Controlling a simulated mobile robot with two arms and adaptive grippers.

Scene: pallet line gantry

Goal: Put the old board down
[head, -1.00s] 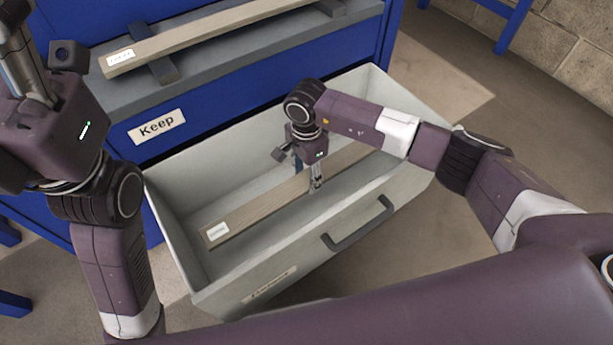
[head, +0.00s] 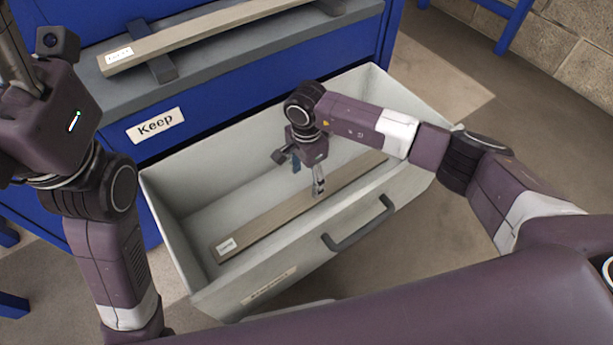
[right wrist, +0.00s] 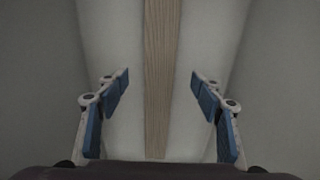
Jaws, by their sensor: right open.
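The old board (head: 272,222), a long brown plank with a white label at its near-left end, lies lengthwise in the grey open drawer (head: 168,228). It appears to rest on the drawer floor. My right gripper (head: 308,180) is inside the drawer, above the middle of the board. In the right wrist view its blue-padded fingers are spread, with a clear gap on both sides of the board (right wrist: 160,60). My left gripper (head: 14,50) is at the upper left edge, cut off by the frame; its fingertips are hidden.
Another labelled board (head: 190,36) lies on dark supports on the grey top of the blue cabinet (head: 215,112), which bears a "Keep" sign (head: 156,125). The drawer's front has a dark handle (head: 362,226) and a label too small to read. Floor is free at right.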

